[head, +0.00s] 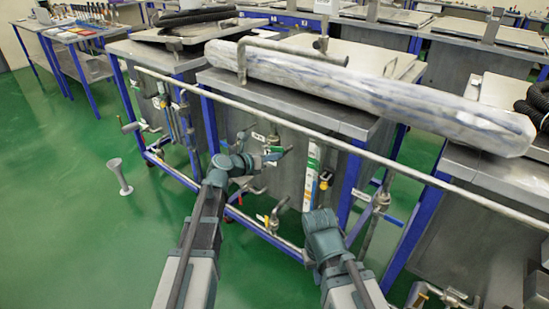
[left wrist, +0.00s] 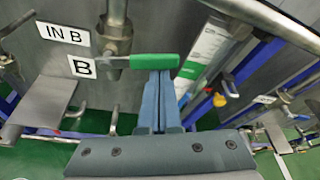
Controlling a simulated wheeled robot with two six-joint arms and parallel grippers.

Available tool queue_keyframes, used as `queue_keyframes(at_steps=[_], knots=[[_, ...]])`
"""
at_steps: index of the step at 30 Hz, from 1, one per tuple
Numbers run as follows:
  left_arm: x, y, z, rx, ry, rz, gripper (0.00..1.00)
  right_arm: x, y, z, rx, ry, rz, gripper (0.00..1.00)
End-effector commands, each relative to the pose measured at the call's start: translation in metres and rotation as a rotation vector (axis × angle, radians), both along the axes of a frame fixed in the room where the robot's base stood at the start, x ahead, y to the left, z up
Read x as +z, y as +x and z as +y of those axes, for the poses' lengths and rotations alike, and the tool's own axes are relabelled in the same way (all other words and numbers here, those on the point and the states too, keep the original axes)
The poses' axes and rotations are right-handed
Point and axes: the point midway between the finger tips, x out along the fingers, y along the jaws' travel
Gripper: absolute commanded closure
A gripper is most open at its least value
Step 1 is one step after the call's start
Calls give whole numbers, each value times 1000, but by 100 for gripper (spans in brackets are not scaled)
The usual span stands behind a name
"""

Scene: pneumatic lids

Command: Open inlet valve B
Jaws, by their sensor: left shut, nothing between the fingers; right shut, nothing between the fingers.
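Inlet valve B has a metal body (left wrist: 117,30) beside the white "IN B" label (left wrist: 62,33) and "B" tag (left wrist: 83,66). Its green lever handle (left wrist: 154,61) points right, crosswise to the upright pipe. My left gripper (left wrist: 160,78) is shut and empty, its fingertips close against the handle's underside; actual contact cannot be told. In the head view my left gripper (head: 276,156) is at the tank front by the small label (head: 258,137). My right gripper (head: 321,218) is lower and to the right, shut and away from the handle; its fingertips are not clear.
A long handrail (head: 300,129) runs above the valves. A wrapped cylinder (head: 370,87) lies on the tank top. Lower pipework (head: 277,215) and blue legs (head: 350,184) are close to my arms.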

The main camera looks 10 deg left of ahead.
Motion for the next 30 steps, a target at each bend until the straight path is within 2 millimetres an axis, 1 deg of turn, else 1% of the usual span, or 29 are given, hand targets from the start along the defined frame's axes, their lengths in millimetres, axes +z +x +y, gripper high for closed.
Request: queue_keyframes(at_steps=[1,9,21,30], knots=[[5,2,2,2,-41,23,100,4,0,0,0,0,0,100],[22,4,5,1,-258,151,100,12,0,0,0,0,0,100],[41,11,17,2,-251,143,100,30,0,0,0,0,0,100],[50,17,29,2,-251,143,100,39,0,0,0,0,0,100]])
